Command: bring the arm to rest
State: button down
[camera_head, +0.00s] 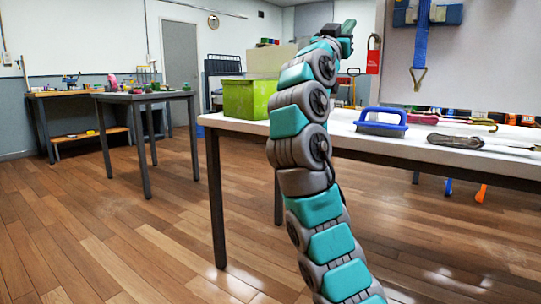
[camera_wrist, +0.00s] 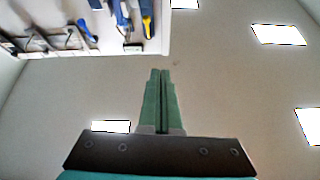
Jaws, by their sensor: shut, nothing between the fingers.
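My arm (camera_head: 302,133) rises from the bottom of the head view, in front of the white table, and stands nearly upright with a bend at its top. My gripper (camera_head: 348,27) is at the arm's top end, high above the table and touching nothing there. In the wrist view my gripper (camera_wrist: 160,72) shows two green fingers pressed together, with nothing between them. The fingers point towards the pale ceiling (camera_wrist: 230,75).
The white table (camera_head: 440,152) bears a green box (camera_head: 247,98), a blue-handled tool (camera_head: 381,121) and straps. A blue strap (camera_head: 420,38) hangs on the wall panel at right. A dark table (camera_head: 145,97) stands further left. Open wooden floor (camera_head: 110,225) lies at left.

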jog(key=w+a+f+n+g+y, duration=0.1)
jog(key=w+a+f+n+y, duration=0.15)
jog(key=w+a+n, duration=0.35)
jog(key=w+d+f+g, duration=0.2)
jog(key=d+f+g, duration=0.2)
jog(key=d+f, duration=0.25)
jog(key=s+d+f+n+g+y, duration=0.15)
jog(key=s+d+f+g, duration=0.3)
jog(key=s+f, duration=0.7)
jog(key=s+d+f+m+g+y, duration=0.1)
jog(key=s+d+f+g+y, duration=0.3)
jog(key=s+f, duration=0.8)
jog(key=s+a+f+n+g+y, duration=0.1)
jog(key=s+a+f+g+y, duration=0.2)
jog(key=s+f, duration=0.7)
jog(key=s+a+f+g+y, duration=0.15)
jog(key=s+a+f, duration=0.35)
jog(key=s+f, duration=0.6)
jog(key=s+a+f+n+g+y, duration=0.1)
jog(key=s+a+f+g+y, duration=0.2)
jog(key=s+f, duration=0.7)
jog(key=s+r+h+p, duration=0.1)
jog(key=s+r+p, duration=0.2)
jog(key=r+p, duration=0.9)
notch_tip(320, 180, up, 2)
jog(key=shift+a+r, duration=0.15)
jog(key=shift+a, duration=0.2)
